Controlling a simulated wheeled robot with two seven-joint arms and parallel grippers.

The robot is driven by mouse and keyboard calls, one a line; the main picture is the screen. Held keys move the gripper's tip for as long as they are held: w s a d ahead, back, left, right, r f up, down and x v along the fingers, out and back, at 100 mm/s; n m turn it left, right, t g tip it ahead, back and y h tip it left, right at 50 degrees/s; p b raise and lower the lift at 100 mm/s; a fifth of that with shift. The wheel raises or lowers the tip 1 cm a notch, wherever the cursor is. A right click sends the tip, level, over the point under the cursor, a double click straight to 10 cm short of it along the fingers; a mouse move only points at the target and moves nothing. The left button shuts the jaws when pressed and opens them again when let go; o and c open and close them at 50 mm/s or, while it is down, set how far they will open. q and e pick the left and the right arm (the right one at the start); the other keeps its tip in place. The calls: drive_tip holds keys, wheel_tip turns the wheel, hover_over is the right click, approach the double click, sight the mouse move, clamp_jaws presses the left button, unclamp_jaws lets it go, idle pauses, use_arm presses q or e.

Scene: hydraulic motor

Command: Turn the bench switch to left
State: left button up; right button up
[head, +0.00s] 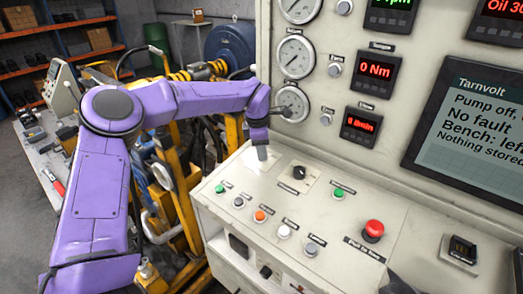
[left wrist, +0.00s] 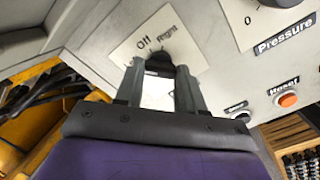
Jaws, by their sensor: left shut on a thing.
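The bench switch is a dark knob (left wrist: 159,61) on a white label plate (left wrist: 133,46) in the left wrist view. The words "Off" and "Right" show on the plate; any "left" mark is hidden. My left gripper (left wrist: 160,72) has its two fingers around the knob and is shut on it. In the head view my left gripper (head: 262,148) points down onto the back left of the sloping panel and hides the switch. The screen (head: 475,130) reads "Pump off", "No fault" and "Bench: left". My right gripper is not in view.
A pressure knob (head: 299,173) stands just right of my left gripper. Several push buttons, including an orange one (head: 260,215), and a red mushroom button (head: 373,231) are on the same panel. Gauges and red displays fill the upright wall behind. Yellow machinery (head: 180,190) stands left.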

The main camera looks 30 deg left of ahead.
use_arm(q)
drive_tip(key=shift+s+f+n, duration=0.15)
drive_tip(key=shift+f+n, duration=0.2)
drive_tip(key=shift+n, duration=0.15)
drive_tip(key=o, duration=1)
drive_tip(key=shift+o, duration=0.2)
drive_tip(key=shift+r, duration=0.1)
drive_tip(key=shift+r, duration=0.1)
drive_tip(key=shift+r, duration=0.35)
wheel_tip(320, 180, up, 10)
drive_tip(key=s+b, duration=0.1)
drive_tip(key=b, duration=0.1)
drive_tip(key=shift+s+f, duration=0.15)
drive_tip(key=shift+f, duration=0.1)
